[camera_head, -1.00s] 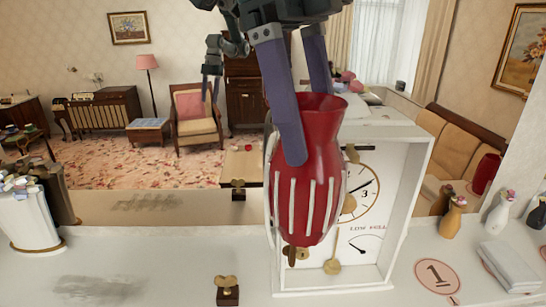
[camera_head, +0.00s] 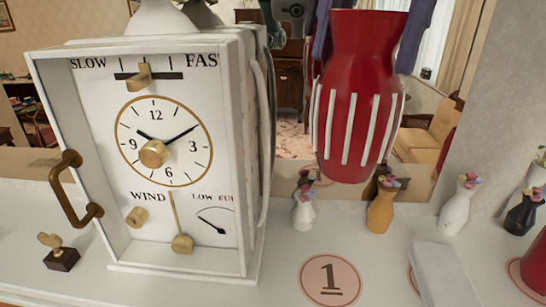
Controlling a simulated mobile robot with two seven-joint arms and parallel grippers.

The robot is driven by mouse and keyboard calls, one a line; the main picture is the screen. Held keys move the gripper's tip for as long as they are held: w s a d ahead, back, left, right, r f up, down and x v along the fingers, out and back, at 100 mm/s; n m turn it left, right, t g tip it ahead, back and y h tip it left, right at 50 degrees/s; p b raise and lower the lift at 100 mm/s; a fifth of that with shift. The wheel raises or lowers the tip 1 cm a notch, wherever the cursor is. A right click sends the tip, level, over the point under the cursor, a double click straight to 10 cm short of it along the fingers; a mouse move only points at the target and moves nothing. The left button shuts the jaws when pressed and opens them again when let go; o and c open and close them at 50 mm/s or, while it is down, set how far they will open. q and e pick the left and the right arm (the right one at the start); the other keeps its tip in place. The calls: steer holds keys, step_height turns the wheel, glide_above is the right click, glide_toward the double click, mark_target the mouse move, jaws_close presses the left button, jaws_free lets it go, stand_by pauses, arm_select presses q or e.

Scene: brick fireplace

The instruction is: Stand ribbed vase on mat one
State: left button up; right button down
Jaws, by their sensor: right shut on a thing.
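The ribbed vase (camera_head: 358,105) is dark red with white vertical ribs and a wide mouth. My right gripper (camera_head: 367,48) is shut on its upper part, one purple finger on each side. The vase hangs upright in the air, its base above the small vases. Mat one (camera_head: 330,281) is a round pink disc marked "1", lying bare on the white shelf below the vase and a little left. My left gripper is not in view.
A large white clock (camera_head: 160,150) with a brass handle stands left of the mat. Small flower vases, white (camera_head: 304,208) and ochre (camera_head: 381,210), stand behind it. A red object (camera_head: 535,272) shows at the right edge.

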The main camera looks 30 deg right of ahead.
mark_target(356, 140)
steer(key=shift+w+d+f+m, duration=0.2)
steer(key=shift+d+f+m, duration=0.1)
steer(key=shift+d+m, duration=0.4)
steer(key=x, duration=0.3)
steer(key=d+x, duration=0.1)
steer(key=x, duration=0.2)
steer(key=d+x, duration=0.1)
steer(key=x, duration=0.2)
steer(key=shift+w+f, duration=0.35)
steer(key=shift+f, duration=0.3)
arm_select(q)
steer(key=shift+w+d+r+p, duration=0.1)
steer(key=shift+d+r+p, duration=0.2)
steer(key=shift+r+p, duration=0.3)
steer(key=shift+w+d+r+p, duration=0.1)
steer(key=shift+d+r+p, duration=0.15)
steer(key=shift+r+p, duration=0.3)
arm_select(e)
step_height(356, 140, down, 10)
steer(key=shift+t, duration=0.3)
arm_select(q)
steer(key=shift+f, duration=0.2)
arm_select(e)
steer(key=shift+w+d, duration=0.1)
jaws_free()
steer(key=shift+f, duration=0.1)
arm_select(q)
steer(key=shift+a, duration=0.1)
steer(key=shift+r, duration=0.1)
